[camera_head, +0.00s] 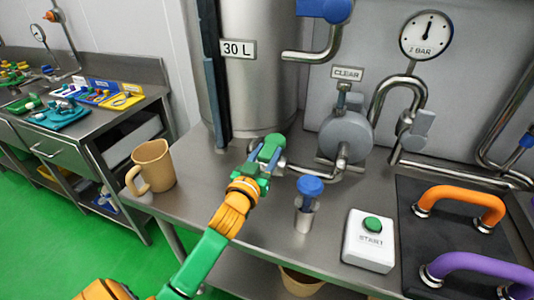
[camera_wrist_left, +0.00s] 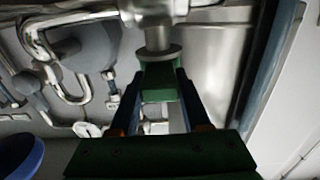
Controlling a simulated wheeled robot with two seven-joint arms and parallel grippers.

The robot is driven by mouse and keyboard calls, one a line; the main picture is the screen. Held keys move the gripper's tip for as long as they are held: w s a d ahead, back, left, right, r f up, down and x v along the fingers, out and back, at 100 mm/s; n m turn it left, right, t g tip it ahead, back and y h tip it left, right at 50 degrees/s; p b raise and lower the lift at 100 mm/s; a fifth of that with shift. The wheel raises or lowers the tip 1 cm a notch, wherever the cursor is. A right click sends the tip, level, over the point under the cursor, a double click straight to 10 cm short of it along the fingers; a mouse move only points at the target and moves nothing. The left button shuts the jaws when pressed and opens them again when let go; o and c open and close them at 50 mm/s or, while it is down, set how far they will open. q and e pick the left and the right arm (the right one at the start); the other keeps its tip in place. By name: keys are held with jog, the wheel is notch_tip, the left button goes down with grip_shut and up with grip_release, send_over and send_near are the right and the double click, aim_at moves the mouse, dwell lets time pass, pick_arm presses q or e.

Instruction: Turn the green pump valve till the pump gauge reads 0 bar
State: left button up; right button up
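The green pump valve (camera_wrist_left: 160,82) sits on a metal stem below a pipe fitting in the left wrist view. In the head view its green handle (camera_head: 272,145) is beside the tank's foot, partly covered by my gripper. My left gripper (camera_head: 264,158) is at the valve; in the wrist view its dark fingers (camera_wrist_left: 160,100) lie on both sides of the green block and appear closed on it. The pump gauge (camera_head: 428,35) is a round white dial at the upper right. Its needle points about straight up and its face seems to read 2 BAR. My right gripper is out of view.
A steel tank (camera_head: 262,70) marked 30 L stands behind the valve. A grey pump (camera_head: 345,137), a blue-capped fitting (camera_head: 309,188), a START button box (camera_head: 368,241) and a tan jug (camera_head: 154,165) stand on the steel table. Orange (camera_head: 461,200) and purple (camera_head: 476,265) handles are at the right.

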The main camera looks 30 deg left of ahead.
pick_arm(q)
grip_shut()
dwell(0.9)
